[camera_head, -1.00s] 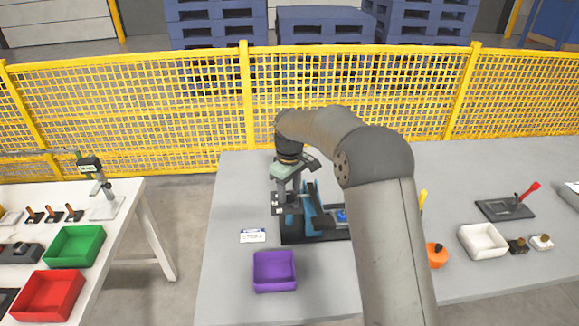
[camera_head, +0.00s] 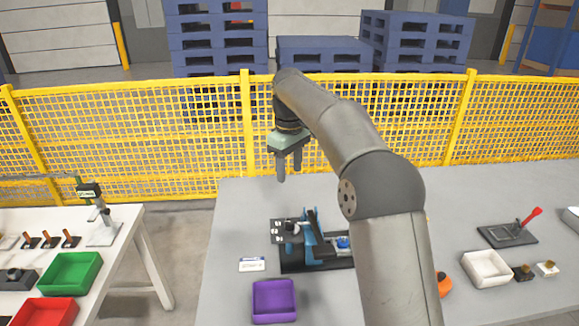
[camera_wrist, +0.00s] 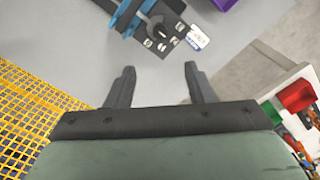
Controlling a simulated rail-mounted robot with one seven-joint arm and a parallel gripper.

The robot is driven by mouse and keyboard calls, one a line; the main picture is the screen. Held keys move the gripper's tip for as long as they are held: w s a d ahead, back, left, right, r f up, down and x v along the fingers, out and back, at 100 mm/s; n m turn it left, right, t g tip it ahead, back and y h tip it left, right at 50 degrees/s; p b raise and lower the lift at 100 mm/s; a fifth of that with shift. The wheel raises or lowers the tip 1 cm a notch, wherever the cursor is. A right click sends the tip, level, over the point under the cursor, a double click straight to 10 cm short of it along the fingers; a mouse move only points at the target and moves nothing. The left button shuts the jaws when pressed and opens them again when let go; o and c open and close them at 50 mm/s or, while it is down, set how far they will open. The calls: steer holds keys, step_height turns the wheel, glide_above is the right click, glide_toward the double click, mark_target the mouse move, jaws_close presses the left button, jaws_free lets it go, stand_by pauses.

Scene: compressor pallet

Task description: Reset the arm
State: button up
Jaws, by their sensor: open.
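My gripper (camera_head: 288,170) hangs above the far part of the grey table, fingers pointing down, behind and above the blue-and-black fixture (camera_head: 315,245). It is open and empty. In the wrist view my gripper (camera_wrist: 160,85) shows its two fingers spread apart with only bare grey tabletop between them. The fixture (camera_wrist: 150,22) shows beyond the fingertips at the top of that view, apart from them. My arm covers part of the table to the right of the fixture.
A purple bin (camera_head: 274,301) and a white label card (camera_head: 252,264) lie near the fixture. A white bin (camera_head: 487,268) and a black plate with a red handle (camera_head: 510,234) stand right. A yellow mesh fence (camera_head: 150,150) runs behind. Green (camera_head: 70,273) and red bins stand on the left table.

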steer(key=s+d+f+m, duration=0.2)
steer(key=s+d, duration=0.3)
steer(key=s, duration=0.4)
steer(key=s+d+f+m, duration=0.1)
steer(key=s+d+m, duration=0.2)
steer(key=s+d, duration=0.35)
steer(key=s+d+f+m, duration=0.2)
steer(key=s+d, duration=0.1)
steer(key=s, duration=0.7)
steer(key=s+d+f+m, duration=0.3)
steer(key=s+f, duration=0.3)
steer(key=s, duration=0.5)
steer(key=shift+s+f, duration=0.25)
steer(key=shift+s, duration=0.15)
